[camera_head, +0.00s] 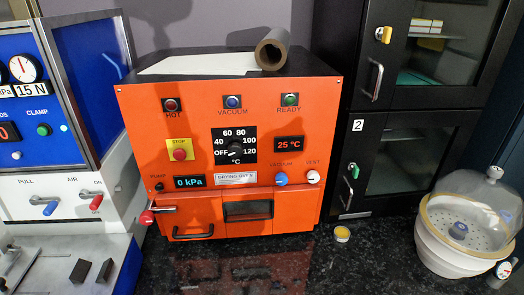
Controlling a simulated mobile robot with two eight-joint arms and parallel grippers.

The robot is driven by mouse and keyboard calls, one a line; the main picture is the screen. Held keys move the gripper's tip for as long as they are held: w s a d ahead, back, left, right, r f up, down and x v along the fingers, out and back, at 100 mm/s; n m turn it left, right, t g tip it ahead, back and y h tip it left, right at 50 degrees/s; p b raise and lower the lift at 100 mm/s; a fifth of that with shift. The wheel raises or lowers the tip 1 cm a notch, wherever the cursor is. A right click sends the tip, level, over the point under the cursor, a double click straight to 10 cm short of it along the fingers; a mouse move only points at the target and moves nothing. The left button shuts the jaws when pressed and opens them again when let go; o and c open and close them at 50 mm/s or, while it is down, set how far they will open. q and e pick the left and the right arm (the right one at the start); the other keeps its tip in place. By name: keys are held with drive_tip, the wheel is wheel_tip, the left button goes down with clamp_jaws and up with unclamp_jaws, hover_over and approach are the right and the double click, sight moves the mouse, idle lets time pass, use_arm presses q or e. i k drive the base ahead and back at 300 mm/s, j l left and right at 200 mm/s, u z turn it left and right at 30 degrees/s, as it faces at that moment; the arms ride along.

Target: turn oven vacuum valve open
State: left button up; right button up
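The orange drying oven (200,130) stands in the middle of the head view, its front facing me. Its blue vacuum valve knob (281,179) sits at the lower right of the front panel, under the VACUUM label. A white vent knob (313,177) is just to its right. The pressure display (190,182) reads 0 kPa and the temperature display (289,144) reads 25 °C. A red-tipped handle (148,217) sticks out at the lower left of the oven. Neither gripper is in view.
A blue and white machine (62,140) stands close on the left. A black cabinet (392,150) is at the right, with a glass-domed desiccator (462,225) before it. The counter before the oven is clear.

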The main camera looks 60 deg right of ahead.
sight(281, 178)
drive_tip(key=z, duration=2.05)
